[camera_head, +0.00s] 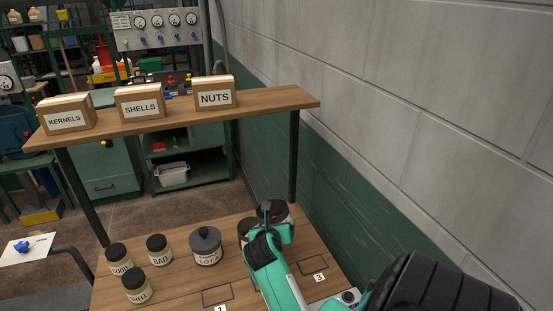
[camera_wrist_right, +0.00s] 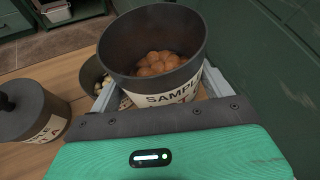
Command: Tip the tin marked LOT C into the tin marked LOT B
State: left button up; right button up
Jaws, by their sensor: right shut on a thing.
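My right gripper (camera_head: 275,226) is shut on a dark open tin (camera_wrist_right: 184,88) holding round brown nuts. Its label reads SAMPLE, with the lot letter hidden by the gripper. A second open tin (camera_wrist_right: 91,74) with pale pieces stands beside it, mostly hidden; in the head view this tin (camera_head: 244,229) shows left of the gripper. I cannot tell whether the held tin touches the table. My left gripper is out of view.
Several small dark-lidded jars, one marked BAD (camera_head: 159,249), stand at the table's left. Marked squares 1 (camera_head: 216,296) and 3 (camera_head: 314,269) are bare. A raised shelf (camera_head: 270,101) holds boxes marked KERNELS, SHELLS and NUTS. A wall (camera_head: 420,110) closes the right side.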

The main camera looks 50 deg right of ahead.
aim_at(260, 213)
jog(key=shift+w+a+r+p, duration=0.1)
jog(key=shift+r+p, duration=0.15)
jog(key=shift+p, duration=0.05)
jog(key=shift+w+d+r+n+g+p, duration=0.2)
jog(key=shift+d+r+n+g+p, duration=0.25)
jog(key=shift+p, duration=0.45)
jog(key=shift+w+d+r+n+g+p, duration=0.1)
jog(key=shift+w+r+n+g+p, duration=0.15)
jog(key=shift+n+g+p, duration=0.45)
jog(key=shift+r+n+g+h+p, duration=0.45)
jog(key=shift+n+g+p, duration=0.25)
jog(key=shift+p, duration=0.9)
jog(key=shift+w+r+n+g+h+p, duration=0.1)
jog(key=shift+r+n+g+h+p, duration=0.15)
jog(key=shift+n+g+p, duration=0.55)
jog(key=shift+w+a+f+n+g+h+p, duration=0.15)
jog(key=shift+w+n+g+h+p, duration=0.25)
jog(key=shift+n+g+p, duration=0.7)
jog(key=shift+w+a+f+n+g+h+p, duration=0.2)
jog(key=shift+w+f+n+g+h+p, duration=0.15)
jog(key=shift+w+p, duration=0.2)
jog(key=shift+w+a+r+n+g+h, duration=0.25)
jog(key=shift+w+a+n+g+h, duration=0.1)
jog(key=shift+n+g, duration=0.2)
jog(key=shift+w+a+r+n+g+h+p, duration=0.25)
jog(key=shift+w+a+n+g+h+p, duration=0.2)
jog(key=shift+n, duration=0.4)
